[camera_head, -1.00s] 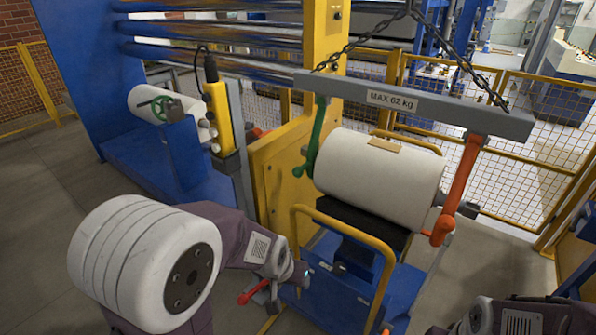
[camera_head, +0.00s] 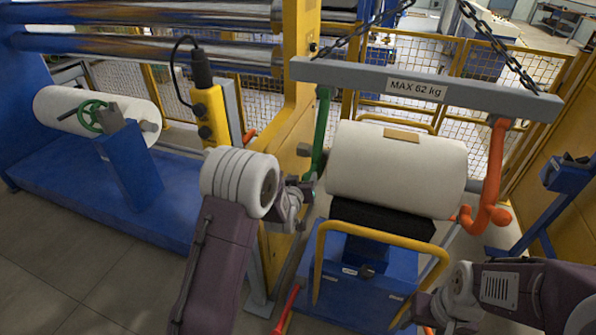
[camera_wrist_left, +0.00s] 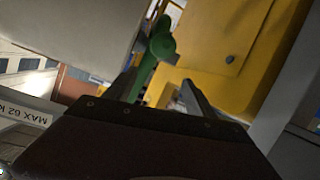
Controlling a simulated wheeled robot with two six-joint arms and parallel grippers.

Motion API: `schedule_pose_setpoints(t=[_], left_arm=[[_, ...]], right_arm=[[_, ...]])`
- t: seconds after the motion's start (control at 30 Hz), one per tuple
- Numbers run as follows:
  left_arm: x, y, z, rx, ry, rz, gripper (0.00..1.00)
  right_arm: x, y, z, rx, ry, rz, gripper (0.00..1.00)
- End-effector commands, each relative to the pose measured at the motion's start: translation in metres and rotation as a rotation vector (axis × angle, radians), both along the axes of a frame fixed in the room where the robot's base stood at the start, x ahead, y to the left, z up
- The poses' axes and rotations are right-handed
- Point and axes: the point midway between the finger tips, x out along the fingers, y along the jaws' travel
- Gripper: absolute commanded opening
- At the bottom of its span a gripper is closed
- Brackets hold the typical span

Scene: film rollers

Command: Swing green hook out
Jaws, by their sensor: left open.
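The green hook (camera_head: 321,128) hangs from the left end of the grey lifting beam (camera_head: 430,88), beside the left end of the white film roll (camera_head: 395,165). My left gripper (camera_head: 306,192) is just below and left of the hook's lower end. In the left wrist view, my open left fingers (camera_wrist_left: 160,92) point toward the green hook (camera_wrist_left: 152,58), which shows between and beyond them; I cannot tell whether they touch it. The orange hook (camera_head: 494,170) hangs at the beam's right end. My right gripper (camera_head: 408,316) is low at the right, its jaws unclear.
The roll lies over a blue cart (camera_head: 345,290) with a yellow handle rail (camera_head: 385,232). A yellow machine frame (camera_head: 290,140) stands close behind my left gripper. A yellow pendant control (camera_head: 209,118) hangs left of it. Chains (camera_head: 493,45) hold the beam.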

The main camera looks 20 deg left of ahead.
Motion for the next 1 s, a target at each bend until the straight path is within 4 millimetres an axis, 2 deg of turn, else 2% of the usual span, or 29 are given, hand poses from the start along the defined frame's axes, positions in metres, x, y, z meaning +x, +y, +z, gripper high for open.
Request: schedule_pose_setpoints(t=[0.03, 0.13, 0.33, 0.7, 0.83, 1.0], left_arm=[[-0.001, -0.001, -0.011, 0.001, 0.020, -0.002, 0.64], [-0.005, -0.002, -0.027, 0.002, 0.051, -0.004, 0.64], [-0.002, -0.002, -0.032, 0.002, 0.060, -0.004, 0.64], [0.061, 0.004, -0.058, 0.003, 0.059, -0.004, 0.64], [0.074, 0.005, -0.063, 0.002, 0.059, -0.004, 0.64], [0.078, 0.005, -0.065, 0.002, 0.060, -0.004, 0.64]], right_arm=[[0.000, 0.000, 0.001, 0.000, 0.000, 0.000, 0.64], [0.000, 0.000, 0.001, 0.000, 0.000, 0.000, 0.64], [0.000, 0.000, 0.002, 0.000, 0.000, -0.001, 0.64], [0.000, 0.000, 0.011, 0.000, 0.000, 0.000, 0.64], [0.000, 0.000, 0.012, 0.000, 0.000, 0.000, 0.64], [0.000, 0.000, 0.012, 0.000, 0.000, 0.000, 0.64]])
